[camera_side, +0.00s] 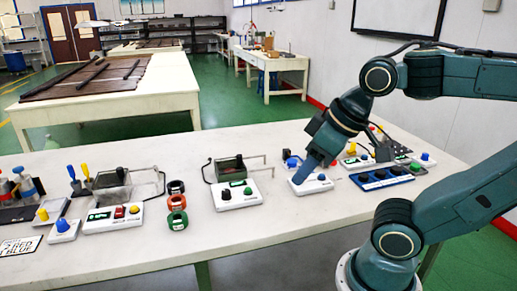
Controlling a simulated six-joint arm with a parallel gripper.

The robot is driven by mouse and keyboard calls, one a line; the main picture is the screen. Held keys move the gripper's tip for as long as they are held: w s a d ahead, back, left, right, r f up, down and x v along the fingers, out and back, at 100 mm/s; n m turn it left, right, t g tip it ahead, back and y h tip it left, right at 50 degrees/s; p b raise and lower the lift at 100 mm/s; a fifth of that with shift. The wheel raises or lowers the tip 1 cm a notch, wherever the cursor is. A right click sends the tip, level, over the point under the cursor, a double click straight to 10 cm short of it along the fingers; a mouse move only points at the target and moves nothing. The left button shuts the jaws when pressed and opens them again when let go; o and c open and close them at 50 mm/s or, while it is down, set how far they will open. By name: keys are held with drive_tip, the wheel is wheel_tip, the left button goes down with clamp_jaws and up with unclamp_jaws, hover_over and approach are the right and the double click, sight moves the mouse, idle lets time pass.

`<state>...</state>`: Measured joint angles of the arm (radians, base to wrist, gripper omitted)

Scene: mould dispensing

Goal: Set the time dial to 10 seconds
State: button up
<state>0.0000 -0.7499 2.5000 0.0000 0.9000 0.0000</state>
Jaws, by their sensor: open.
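My gripper (303,178) points down and left at a white control box (312,187) right of the middle of the table. The jaws are open, with their tips low over or at the top of this box; I cannot tell whether they touch it. A dark knob (321,177) shows on the box just right of the jaws. A blue knob (291,162) shows behind and left of the jaws. Which knob is the time dial, its marks and its setting are too small to read, and the jaws hide part of the box top.
Coloured rings (177,203) and more control boxes (113,219) stand farther left. The table's front strip (250,237) is mostly clear.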

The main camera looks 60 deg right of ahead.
drive_tip(key=shift+o, duration=0.6)
drive_tip(key=shift+w+r, duration=0.1)
drive_tip(key=n+g, duration=0.6)
drive_tip(key=n, duration=0.1)
hover_over(226, 190)
wheel_tip(226, 190, down, 10)
drive_tip(key=shift+r, duration=0.1)
drive_tip(key=shift+f, duration=0.2)
wheel_tip(226, 190, down, 13)
drive_tip(key=shift+a+f, duration=0.1)
drive_tip(key=shift+f, duration=0.1)
